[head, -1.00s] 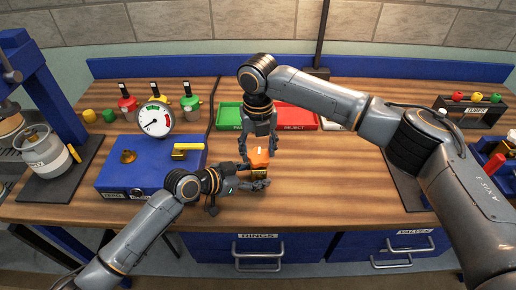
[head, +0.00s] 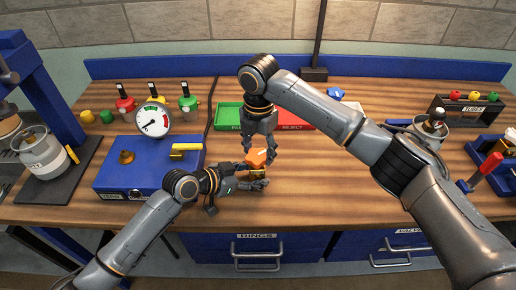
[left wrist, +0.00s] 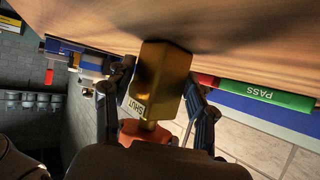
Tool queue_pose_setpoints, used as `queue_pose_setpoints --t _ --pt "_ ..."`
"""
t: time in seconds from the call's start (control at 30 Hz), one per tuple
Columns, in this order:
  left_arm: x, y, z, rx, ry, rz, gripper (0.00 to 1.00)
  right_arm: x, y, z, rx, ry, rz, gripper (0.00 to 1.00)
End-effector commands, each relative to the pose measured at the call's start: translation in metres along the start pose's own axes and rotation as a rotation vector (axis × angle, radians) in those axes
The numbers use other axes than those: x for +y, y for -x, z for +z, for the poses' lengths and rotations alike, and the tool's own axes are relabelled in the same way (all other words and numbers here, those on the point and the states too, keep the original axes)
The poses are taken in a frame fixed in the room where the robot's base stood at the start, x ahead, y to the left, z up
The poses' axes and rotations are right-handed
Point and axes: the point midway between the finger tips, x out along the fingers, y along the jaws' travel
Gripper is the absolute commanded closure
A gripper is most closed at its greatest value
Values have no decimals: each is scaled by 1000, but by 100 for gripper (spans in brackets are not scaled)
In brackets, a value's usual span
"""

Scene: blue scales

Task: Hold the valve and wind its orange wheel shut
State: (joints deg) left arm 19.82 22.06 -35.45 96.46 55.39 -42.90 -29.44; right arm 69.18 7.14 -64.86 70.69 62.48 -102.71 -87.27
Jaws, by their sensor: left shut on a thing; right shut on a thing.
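The brass valve (head: 257,173) is held over the wooden bench in the head view, with its orange wheel (head: 257,157) on top. My left gripper (head: 258,179) is shut on the valve body from the left. In the left wrist view the valve body (left wrist: 160,75) sits between both fingers, with a label reading SHUT. The orange wheel (left wrist: 143,132) shows partly below it there. My right gripper (head: 259,151) points down from above and is shut on the wheel, its fingers on either side. The wheel's threads are hidden.
A blue box (head: 130,178) with a dial gauge (head: 153,120) stands left of the valve. A green tray (head: 228,116) and a red tray (head: 291,119) lie behind my right gripper. The bench front (head: 330,205) is clear right of the valve.

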Motion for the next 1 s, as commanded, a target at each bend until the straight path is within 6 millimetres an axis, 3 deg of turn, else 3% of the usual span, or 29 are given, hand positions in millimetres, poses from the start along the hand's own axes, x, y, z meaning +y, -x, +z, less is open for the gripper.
queue_pose_setpoints --t 1.0 --pt "-1 0 0 1 0 -2 62 -6 -1 -2 -2 -966 -2 76"
